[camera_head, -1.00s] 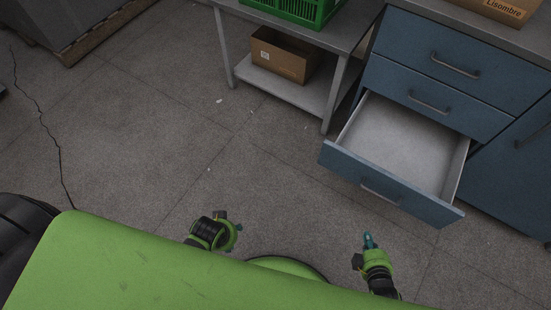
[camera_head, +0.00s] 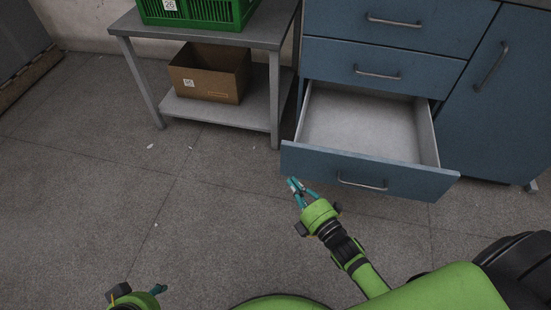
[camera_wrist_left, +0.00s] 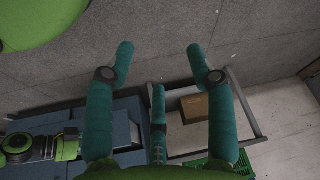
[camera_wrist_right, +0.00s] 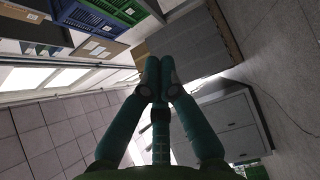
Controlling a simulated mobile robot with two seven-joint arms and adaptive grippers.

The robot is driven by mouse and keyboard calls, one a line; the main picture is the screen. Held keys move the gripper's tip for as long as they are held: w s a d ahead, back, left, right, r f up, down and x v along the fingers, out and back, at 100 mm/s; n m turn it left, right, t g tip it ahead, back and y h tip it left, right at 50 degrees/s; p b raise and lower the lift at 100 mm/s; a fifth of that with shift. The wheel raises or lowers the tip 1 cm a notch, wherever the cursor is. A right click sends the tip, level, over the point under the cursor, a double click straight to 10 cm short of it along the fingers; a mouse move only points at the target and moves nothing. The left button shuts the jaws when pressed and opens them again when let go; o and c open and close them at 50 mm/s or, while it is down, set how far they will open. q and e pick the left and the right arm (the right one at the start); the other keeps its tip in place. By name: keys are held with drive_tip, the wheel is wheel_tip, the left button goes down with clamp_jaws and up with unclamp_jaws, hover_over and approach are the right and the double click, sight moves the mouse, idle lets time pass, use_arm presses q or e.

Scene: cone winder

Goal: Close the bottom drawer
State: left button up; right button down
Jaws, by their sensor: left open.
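The bottom drawer (camera_head: 405,178) of the blue cabinet (camera_head: 410,22) is pulled well out and empty, with a grey bar handle (camera_head: 362,184) on its front. The two drawers above it are shut. My right gripper (camera_head: 293,184) is in front of the left end of the drawer front; I cannot tell whether it touches. Its fingertips meet with nothing between them in the right wrist view (camera_wrist_right: 154,75). My left gripper (camera_head: 150,292) is at the bottom edge, mostly cut off. In the left wrist view (camera_wrist_left: 160,50) its fingers are wide apart and empty.
A grey table (camera_head: 200,35) stands left of the cabinet, with a green crate (camera_head: 200,10) on top and a cardboard box (camera_head: 207,75) on its lower shelf. A cabinet door (camera_head: 490,110) is right of the drawer. The floor to the left is clear.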

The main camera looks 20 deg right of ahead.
sight(283, 156)
use_arm(q)
drive_tip(key=w+d+r+t+h+b, duration=0.1)
drive_tip(key=w+d+r+t, duration=0.2)
drive_tip(key=w+r+t, duration=0.1)
drive_tip(key=w+d+r+m+t+h+b, duration=0.1)
drive_tip(key=w+d+r+t+h, duration=0.1)
drive_tip(key=w+r+t, duration=0.3)
drive_tip(key=shift+w+d+r, duration=0.45)
drive_tip(key=shift+w+r, duration=0.2)
drive_tip(key=shift+w, duration=1.15)
use_arm(e)
drive_tip(key=shift+w+d, duration=0.2)
drive_tip(key=shift+w, duration=5.05)
use_arm(q)
drive_tip(key=shift+b, duration=0.3)
